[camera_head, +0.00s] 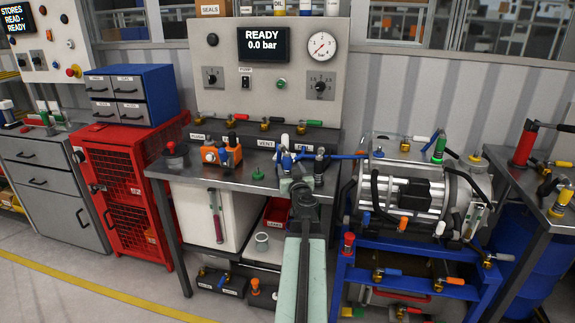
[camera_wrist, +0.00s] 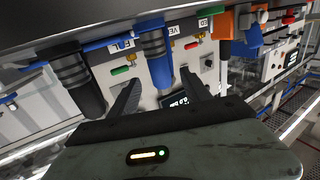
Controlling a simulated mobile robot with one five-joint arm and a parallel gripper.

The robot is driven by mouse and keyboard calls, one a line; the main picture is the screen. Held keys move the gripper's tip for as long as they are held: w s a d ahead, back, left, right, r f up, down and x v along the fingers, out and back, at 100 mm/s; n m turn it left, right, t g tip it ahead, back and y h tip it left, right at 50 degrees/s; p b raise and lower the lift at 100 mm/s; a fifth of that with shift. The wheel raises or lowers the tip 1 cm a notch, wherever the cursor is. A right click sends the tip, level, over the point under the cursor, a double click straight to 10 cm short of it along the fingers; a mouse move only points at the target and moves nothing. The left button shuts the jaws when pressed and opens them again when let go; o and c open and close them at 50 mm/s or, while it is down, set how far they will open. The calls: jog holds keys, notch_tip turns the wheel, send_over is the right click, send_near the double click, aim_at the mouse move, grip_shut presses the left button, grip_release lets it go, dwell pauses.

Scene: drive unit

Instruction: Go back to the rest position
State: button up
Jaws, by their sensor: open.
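My gripper (camera_head: 289,178) is at the end of my pale green arm, over the right part of the steel bench, in front of the test panel. In the head view its fingers are hard to make out against the fittings. In the wrist view my gripper (camera_wrist: 160,70) has two dark fingers spread apart, with nothing held between them. A blue cylindrical fitting (camera_wrist: 155,55) shows beyond the fingers; I cannot tell whether they touch it. The panel display (camera_head: 263,45) reads READY, 0.0 bar. No rest position is marked in either view.
The steel bench (camera_head: 173,172) carries an orange block (camera_head: 222,155) and a green knob (camera_head: 258,174). A blue-framed drive unit (camera_head: 405,195) stands close on the right. A red cabinet (camera_head: 120,185) stands left. Open floor (camera_head: 60,295) lies at lower left.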

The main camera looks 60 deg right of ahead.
jog(key=shift+v, duration=1.2)
jog(key=shift+d, duration=0.1)
jog(key=shift+w, duration=0.1)
